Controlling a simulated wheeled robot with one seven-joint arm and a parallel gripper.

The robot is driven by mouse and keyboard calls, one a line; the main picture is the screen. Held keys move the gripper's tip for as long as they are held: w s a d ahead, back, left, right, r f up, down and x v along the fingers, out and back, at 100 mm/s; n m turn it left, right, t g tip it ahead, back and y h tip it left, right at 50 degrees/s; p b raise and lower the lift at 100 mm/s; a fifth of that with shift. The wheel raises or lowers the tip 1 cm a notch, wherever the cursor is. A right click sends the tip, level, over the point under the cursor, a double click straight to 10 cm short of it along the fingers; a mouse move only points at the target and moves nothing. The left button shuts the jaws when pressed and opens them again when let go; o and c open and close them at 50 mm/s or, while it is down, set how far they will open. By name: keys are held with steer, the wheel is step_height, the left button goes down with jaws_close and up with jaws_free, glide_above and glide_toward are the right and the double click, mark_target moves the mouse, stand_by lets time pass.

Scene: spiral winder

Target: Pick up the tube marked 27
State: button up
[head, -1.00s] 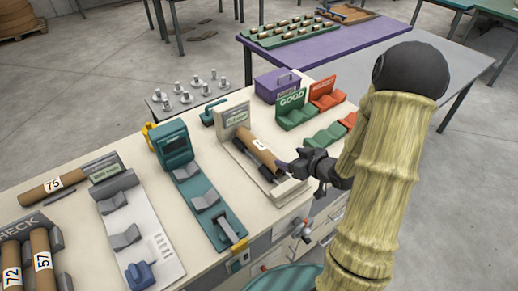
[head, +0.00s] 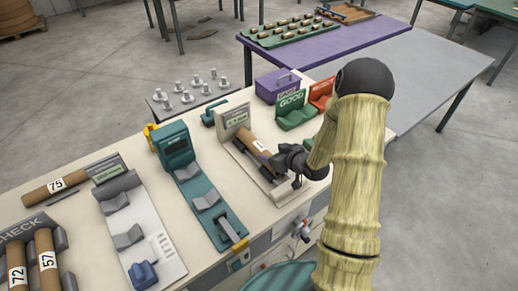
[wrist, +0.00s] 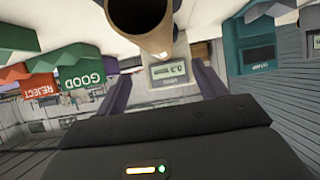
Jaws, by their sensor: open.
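A brown cardboard tube (head: 258,146) with a white label lies on the cradle of a pale instrument with a display (head: 237,119). The label is too small to read, so I cannot tell if it says 27. My gripper (head: 277,165) is open at the near end of this tube and hides part of it. In the wrist view the tube's end (wrist: 141,27) shows above and between my two open fingers (wrist: 163,90). Other tubes are marked 75 (head: 70,180), 72 (head: 17,258) and 57 (head: 44,250), at the left of the bench.
A teal instrument (head: 204,196) and a grey instrument (head: 123,215) stand left of the tube. A green GOOD rack (head: 295,113), a red rack (head: 322,93) and a purple box (head: 276,85) stand behind. A purple table (head: 335,48) at the back holds a tray of tubes.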

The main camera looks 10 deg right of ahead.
mark_target(262, 149)
steer(key=shift+x, duration=1.25)
steer(key=shift+w, duration=0.1)
steer(key=shift+p+x, duration=1.3)
steer(key=shift+x, duration=1.25)
steer(key=shift+f, duration=0.2)
steer(key=c, duration=1.1)
steer(key=shift+r, duration=0.1)
step_height(262, 149, up, 10)
steer(key=shift+f+b, duration=0.1)
steer(key=shift+b, duration=0.95)
